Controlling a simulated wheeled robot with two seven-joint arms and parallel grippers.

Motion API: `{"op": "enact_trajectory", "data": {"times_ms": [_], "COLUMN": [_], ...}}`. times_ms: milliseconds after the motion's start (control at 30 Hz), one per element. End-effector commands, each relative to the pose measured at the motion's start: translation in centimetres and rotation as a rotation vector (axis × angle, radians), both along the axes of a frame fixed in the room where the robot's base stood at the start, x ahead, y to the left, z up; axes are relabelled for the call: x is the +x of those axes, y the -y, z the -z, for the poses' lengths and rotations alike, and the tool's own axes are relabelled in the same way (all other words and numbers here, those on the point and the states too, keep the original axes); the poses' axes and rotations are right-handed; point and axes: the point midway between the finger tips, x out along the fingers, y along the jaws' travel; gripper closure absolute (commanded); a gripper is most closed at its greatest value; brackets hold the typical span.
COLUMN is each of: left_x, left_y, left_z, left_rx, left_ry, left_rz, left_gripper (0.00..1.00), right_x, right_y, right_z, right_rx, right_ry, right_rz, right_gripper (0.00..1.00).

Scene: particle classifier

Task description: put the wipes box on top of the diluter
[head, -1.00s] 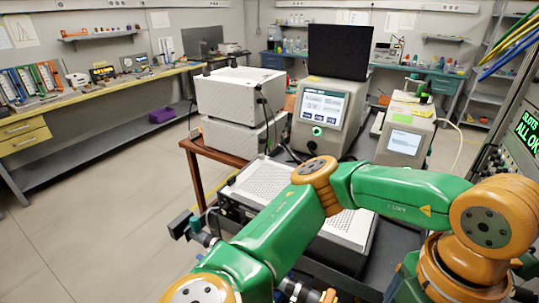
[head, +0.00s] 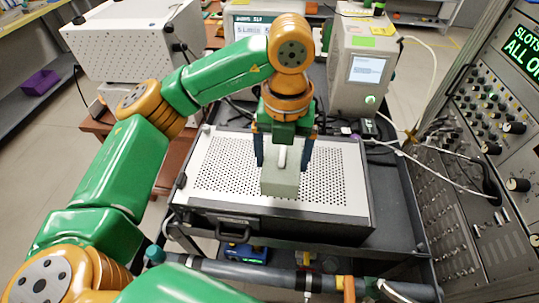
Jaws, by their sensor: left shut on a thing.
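The wipes box (head: 280,184) is a small pale grey-green box with a white wipe sticking up from its top. My left gripper (head: 283,158) points down and is shut on it, one dark finger on each side. The box is upright over the front middle of a low, wide unit (head: 218,176) with a white perforated top. I cannot tell whether it touches that top. No label I can read names the diluter; this perforated unit may be it. My right gripper is not in view.
A grey instrument with a small screen (head: 345,88) stands behind the unit. A large white box (head: 130,42) is at the back left. A panel rack (head: 480,150) fills the right side. White cables (head: 425,150) run between cart and rack. A rail crosses the front.

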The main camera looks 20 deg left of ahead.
Motion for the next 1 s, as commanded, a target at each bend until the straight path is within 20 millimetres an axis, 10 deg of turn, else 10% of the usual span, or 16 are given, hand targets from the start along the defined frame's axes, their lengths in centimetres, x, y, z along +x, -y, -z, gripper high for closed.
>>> {"op": "enact_trajectory", "data": {"times_ms": [500,833,867,1000], "left_x": [3.9,4.0,4.0,4.0], "left_y": [-3.7,-3.7,-3.7,-3.6], "left_z": [8.6,9.6,9.6,9.4], "left_rx": [0.002,0.0,0.0,0.0], "left_ry": [-0.004,0.001,0.0,0.0], "left_rz": [0.002,0.003,0.003,0.003], "left_gripper": [0.77,0.77,0.11,0.0], "right_x": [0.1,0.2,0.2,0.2], "right_y": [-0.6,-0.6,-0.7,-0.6], "right_z": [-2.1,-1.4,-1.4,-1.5], "right_rx": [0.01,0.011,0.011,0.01], "right_ry": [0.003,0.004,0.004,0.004], "right_rz": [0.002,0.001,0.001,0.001], "right_gripper": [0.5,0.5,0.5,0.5]}}
